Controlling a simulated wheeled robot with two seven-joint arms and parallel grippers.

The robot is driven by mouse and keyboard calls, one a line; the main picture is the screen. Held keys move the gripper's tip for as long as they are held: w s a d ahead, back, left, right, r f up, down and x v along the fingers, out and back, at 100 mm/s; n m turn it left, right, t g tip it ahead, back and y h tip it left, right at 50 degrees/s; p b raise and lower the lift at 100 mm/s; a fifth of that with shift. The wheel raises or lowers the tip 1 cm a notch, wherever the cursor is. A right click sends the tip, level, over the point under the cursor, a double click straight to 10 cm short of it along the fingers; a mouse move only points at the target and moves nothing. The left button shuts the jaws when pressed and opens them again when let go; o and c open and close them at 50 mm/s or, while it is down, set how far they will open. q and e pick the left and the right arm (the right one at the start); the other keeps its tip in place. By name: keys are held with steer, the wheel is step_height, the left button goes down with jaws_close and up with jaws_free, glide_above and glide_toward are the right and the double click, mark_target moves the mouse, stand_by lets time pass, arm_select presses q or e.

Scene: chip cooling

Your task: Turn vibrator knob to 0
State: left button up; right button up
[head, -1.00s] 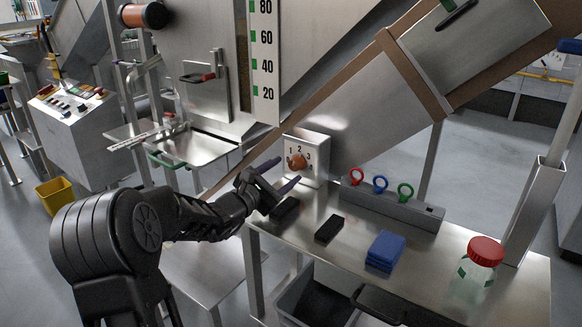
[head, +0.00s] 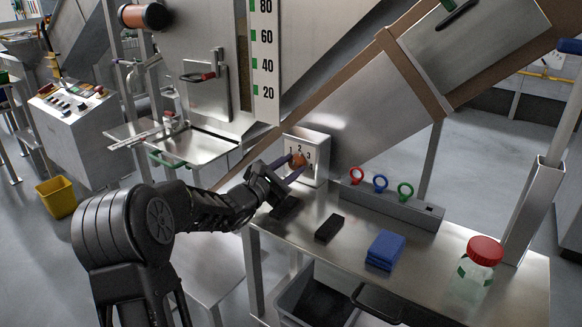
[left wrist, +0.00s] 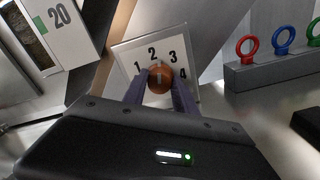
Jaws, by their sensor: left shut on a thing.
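The orange-brown vibrator knob (head: 297,163) sits on the white dial plate of a small metal box (head: 318,146) on the table. The left wrist view shows the knob (left wrist: 159,79) closer, with the numbers 1 to 4 around it; the 0 is hidden. My left gripper (head: 293,168) reaches in from the left and is shut on the knob, with one dark purple finger on each side of it. A pale mark on the knob points roughly up, toward the 2. My right gripper is not in view.
A grey block with red, blue and green rings (head: 393,205) stands right of the box. A black block (head: 329,228), a blue stack (head: 386,250) and a red-lidded jar (head: 477,268) are on the metal table. An inclined chute rises behind.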

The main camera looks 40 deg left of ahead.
arm_select(q)
jaws_close()
